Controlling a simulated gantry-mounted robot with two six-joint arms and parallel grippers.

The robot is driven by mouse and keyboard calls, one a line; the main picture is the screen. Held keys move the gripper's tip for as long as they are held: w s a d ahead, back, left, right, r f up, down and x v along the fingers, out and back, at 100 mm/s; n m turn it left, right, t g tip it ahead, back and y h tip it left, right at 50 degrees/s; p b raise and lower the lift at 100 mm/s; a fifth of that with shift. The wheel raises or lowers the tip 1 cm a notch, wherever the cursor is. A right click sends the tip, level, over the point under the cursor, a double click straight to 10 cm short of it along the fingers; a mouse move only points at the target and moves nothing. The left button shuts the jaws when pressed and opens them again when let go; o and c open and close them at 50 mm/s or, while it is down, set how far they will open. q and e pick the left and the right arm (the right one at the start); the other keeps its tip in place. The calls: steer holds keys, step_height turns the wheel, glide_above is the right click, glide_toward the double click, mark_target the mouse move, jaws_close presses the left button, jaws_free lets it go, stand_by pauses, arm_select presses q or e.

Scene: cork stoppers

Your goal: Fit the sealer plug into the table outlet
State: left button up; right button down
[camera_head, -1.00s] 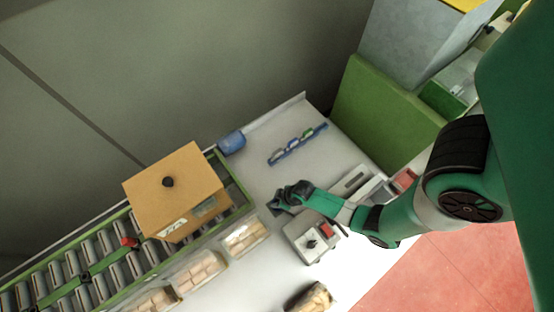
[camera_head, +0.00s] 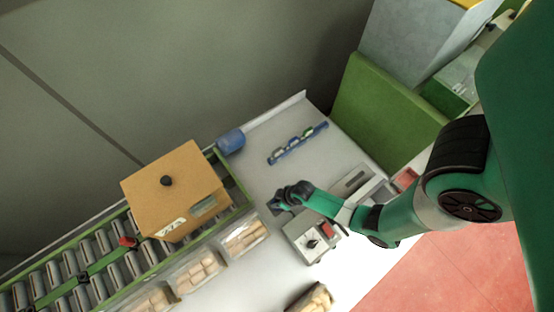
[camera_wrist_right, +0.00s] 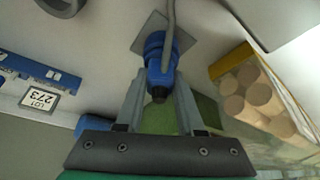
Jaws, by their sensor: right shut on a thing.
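My right gripper (camera_head: 278,203) is low over the grey table top, beside the grey control box. In the right wrist view my right gripper (camera_wrist_right: 158,84) is shut on the blue plug (camera_wrist_right: 155,62), one finger on each side of it. The plug has a dark end facing the wrist camera, and a grey cable (camera_wrist_right: 170,16) runs past it. A grey square plate (camera_wrist_right: 151,24) lies on the table right behind the plug. I cannot tell whether the plug is seated in it; the plug hides the plate's middle. My left gripper is not in view.
A grey control box (camera_head: 308,240) with a red switch stands beside the gripper. Clear trays of corks (camera_head: 245,236) line the conveyor (camera_head: 62,276), which carries an orange-brown box (camera_head: 172,190). A blue rack (camera_head: 297,144) and a blue container (camera_head: 230,142) stand at the back.

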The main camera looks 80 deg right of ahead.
steer(key=shift+f, duration=0.25)
steer(key=shift+c, duration=2.2)
jaws_free()
steer(key=p+v, duration=0.7)
steer(key=v, duration=0.4)
steer(key=shift+r, duration=0.3)
steer(key=shift+s, duration=0.1)
